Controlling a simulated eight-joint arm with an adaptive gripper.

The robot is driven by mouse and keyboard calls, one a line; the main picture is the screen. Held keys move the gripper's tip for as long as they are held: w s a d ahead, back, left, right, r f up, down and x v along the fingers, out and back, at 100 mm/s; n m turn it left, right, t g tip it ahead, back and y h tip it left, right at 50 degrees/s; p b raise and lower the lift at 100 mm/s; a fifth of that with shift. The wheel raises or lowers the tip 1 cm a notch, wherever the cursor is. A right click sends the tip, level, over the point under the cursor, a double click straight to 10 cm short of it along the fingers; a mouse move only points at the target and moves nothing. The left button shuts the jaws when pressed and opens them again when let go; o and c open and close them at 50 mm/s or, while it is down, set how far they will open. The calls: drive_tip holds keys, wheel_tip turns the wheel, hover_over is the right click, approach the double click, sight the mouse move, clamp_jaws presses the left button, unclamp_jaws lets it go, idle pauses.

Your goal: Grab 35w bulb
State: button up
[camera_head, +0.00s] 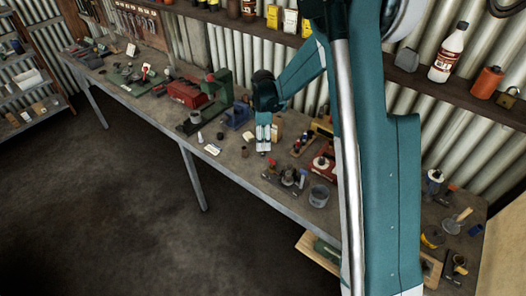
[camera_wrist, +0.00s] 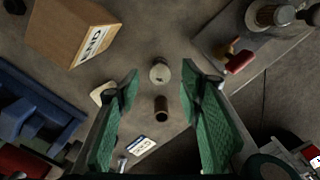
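My gripper (camera_wrist: 160,85) is open in the wrist view, its two green-lined fingers apart with nothing held. A small pale round thing (camera_wrist: 160,71) shows between the fingertips, below them; it may be the 35w bulb, but I cannot read any marking on it. In the head view my gripper (camera_head: 263,138) points down over the middle of the bench, and the bulb cannot be made out there.
A brown box (camera_wrist: 72,32) with a label stands at upper left in the wrist view, with a blue vise (camera_wrist: 35,105) below it. A white label card (camera_wrist: 142,148) lies on the bench. A red-handled tool (camera_wrist: 236,58) is at right. The bench (camera_head: 225,160) is crowded elsewhere.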

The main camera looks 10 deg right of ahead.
drive_tip(key=shift+f, duration=1.95)
drive_tip(key=c, duration=1)
